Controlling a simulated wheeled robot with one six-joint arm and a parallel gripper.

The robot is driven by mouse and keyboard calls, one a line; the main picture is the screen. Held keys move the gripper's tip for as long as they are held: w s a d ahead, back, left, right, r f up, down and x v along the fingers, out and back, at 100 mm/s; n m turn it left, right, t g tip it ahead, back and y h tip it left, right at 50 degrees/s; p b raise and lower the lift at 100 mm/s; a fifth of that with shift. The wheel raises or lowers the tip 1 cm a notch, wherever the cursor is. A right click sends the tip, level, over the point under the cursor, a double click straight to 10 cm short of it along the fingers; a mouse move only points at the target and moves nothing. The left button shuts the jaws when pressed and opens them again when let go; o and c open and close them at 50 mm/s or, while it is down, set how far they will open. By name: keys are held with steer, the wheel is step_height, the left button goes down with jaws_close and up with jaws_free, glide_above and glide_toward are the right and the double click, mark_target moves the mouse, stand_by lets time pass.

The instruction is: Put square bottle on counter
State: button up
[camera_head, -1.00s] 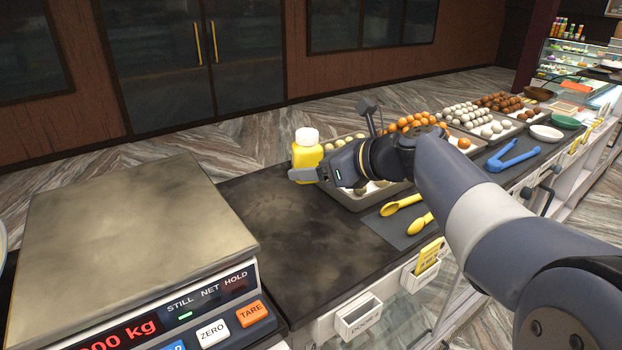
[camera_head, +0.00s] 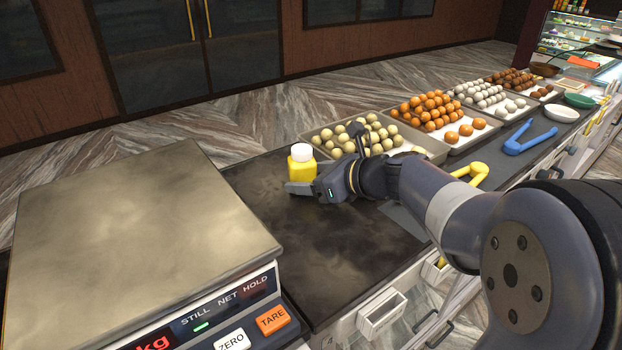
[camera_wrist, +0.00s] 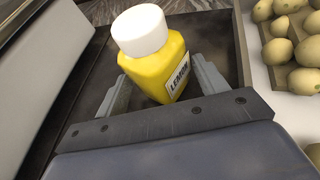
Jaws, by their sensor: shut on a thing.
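The square bottle (camera_head: 302,168) is yellow with a white cap, and it also shows in the wrist view (camera_wrist: 159,62) with a label reading LEMON. My gripper (camera_head: 301,186) is shut on it, with one finger on each side of its body in the wrist view (camera_wrist: 160,88). The bottle is close to upright, low over the bare dark part of the counter (camera_head: 275,240). I cannot tell whether its base touches the counter, since the gripper hides its lower part.
A large weighing scale (camera_head: 140,240) stands to the left. A tray of pale round sweets (camera_head: 441,152) is just right of the bottle, with more sweet trays beyond. Blue tongs (camera_head: 525,142) lie farther right. The dark counter in front of the gripper is clear.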

steer(key=shift+f, duration=0.25)
steer(key=shift+f, duration=0.2)
steer(key=o, duration=1.1)
steer(key=shift+s+d+r, duration=0.1)
steer(key=shift+d+r, duration=0.1)
steer(key=shift+r, duration=0.05)
steer(key=b+v, duration=0.2)
steer(key=v, duration=0.9)
steer(key=shift+s+d+r, duration=0.15)
steer(key=shift+s, duration=0.05)
